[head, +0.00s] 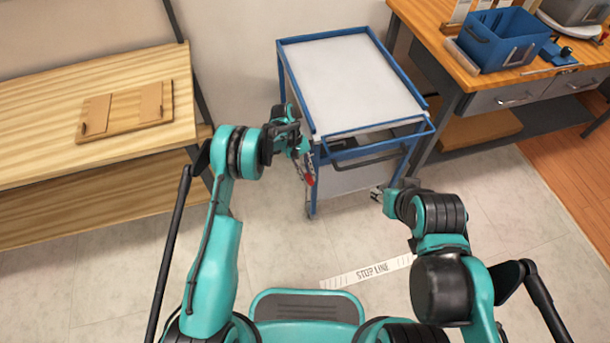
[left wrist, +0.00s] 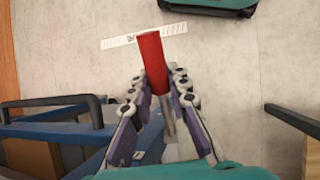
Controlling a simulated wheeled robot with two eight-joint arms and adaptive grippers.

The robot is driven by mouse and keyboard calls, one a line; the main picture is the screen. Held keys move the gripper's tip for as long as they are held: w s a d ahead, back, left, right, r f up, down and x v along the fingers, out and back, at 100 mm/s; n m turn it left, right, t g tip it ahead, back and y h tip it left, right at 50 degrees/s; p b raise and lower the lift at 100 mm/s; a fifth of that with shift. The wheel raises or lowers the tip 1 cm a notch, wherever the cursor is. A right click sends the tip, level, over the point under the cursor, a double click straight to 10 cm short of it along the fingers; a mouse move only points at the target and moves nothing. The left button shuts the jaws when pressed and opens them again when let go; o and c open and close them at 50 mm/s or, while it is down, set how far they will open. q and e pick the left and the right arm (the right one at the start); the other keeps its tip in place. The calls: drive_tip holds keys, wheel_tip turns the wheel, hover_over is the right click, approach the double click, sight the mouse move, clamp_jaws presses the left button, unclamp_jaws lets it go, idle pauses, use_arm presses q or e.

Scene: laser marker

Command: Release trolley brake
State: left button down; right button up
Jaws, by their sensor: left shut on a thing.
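The trolley (head: 350,85) has a blue frame, a white top and a dark push handle (head: 368,158) on its near side. A red brake lever (left wrist: 153,62) with a grey metal stem stands between my left gripper's fingers in the left wrist view. My left gripper (left wrist: 160,98) is shut on the lever, whose red end sticks out past the fingertips. In the head view my left gripper (head: 306,168) is at the trolley's near left corner, with a little of the red showing. My right gripper (head: 377,194) is apart from the trolley, in front of its near right corner; its fingers are too small to judge.
A wooden bench (head: 40,110) with a flat wooden board (head: 125,110) stands at the left. A workbench (head: 440,50) with a blue bin (head: 503,42) stands at the right. A white "STOP LINE" strip (head: 367,272) lies on the clear floor before the trolley.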

idle(0.3)
use_arm(q)
drive_tip(key=c, duration=1.4)
unclamp_jaws()
drive_tip(key=shift+w, duration=0.1)
drive_tip(key=v, duration=1.2)
